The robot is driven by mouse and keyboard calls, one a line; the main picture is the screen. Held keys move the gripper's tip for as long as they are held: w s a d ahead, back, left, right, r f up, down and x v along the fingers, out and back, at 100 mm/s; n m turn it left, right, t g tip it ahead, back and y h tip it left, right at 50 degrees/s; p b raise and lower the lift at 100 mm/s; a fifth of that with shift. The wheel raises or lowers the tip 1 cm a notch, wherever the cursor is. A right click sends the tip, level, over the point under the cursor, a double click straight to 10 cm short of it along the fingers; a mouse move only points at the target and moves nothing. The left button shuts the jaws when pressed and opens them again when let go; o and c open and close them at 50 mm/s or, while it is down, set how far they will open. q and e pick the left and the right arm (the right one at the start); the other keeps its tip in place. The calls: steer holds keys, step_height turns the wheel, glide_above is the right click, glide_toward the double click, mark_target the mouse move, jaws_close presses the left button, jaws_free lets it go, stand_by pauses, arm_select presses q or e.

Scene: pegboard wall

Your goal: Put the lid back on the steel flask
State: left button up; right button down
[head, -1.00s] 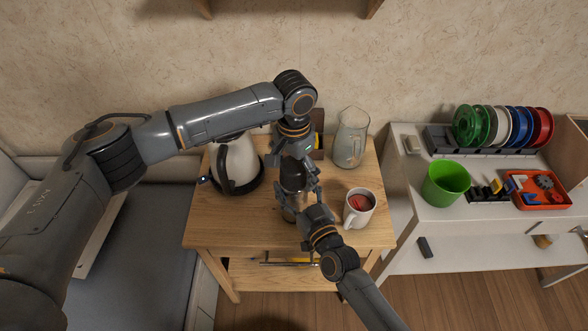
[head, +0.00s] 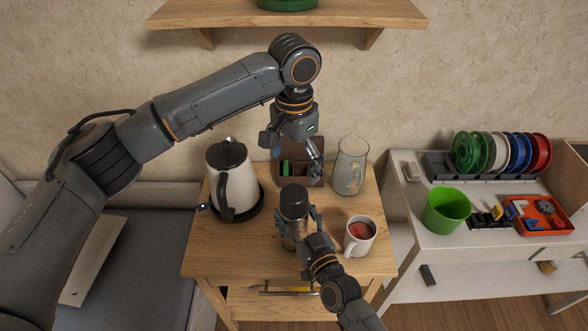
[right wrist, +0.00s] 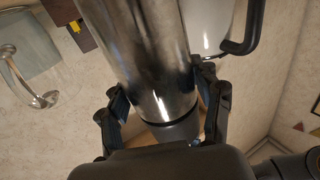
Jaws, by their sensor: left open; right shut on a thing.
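The steel flask (head: 288,241) stands upright on the small wooden table, with its dark lid (head: 294,198) on top, in line with the body. The head view does not show how tightly the lid sits. My right gripper (head: 299,226) is shut around the flask's body from the front right. The right wrist view shows the shiny flask (right wrist: 145,50) between the fingers; the palm hides its lower part in the picture. My left gripper (head: 292,156) is open and empty, above and behind the lid, clear of it.
On the wooden table (head: 225,262), a kettle (head: 222,170) stands left, a glass jug (head: 350,166) back right, a mug (head: 359,237) right and a dark box (head: 300,168) behind. A white shelf unit with a green bucket (head: 446,209) is farther right.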

steer(key=shift+c, duration=1)
jaws_free()
steer(key=v, duration=1.2)
